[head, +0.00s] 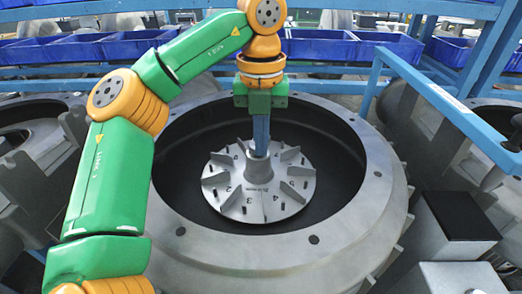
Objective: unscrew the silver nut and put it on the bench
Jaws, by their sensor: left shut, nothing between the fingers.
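The bladed silver impeller (238,205) lies inside the large grey round housing (330,250), with a raised hub (259,170) at its middle. My left gripper (261,152) points straight down over the hub. Its blue fingers are shut with nothing between them, and the tips are at the top of the hub. I cannot make out the silver nut apart from the hub top, which the fingers partly cover. Whether the fingertips touch it is unclear. My right gripper is not in view.
A blue rail frame (440,100) stands at the right. A grey block with a black top (457,215) sits at the lower right, beside the housing. Blue bins (320,45) line the back. The housing's wide rim surrounds the impeller.

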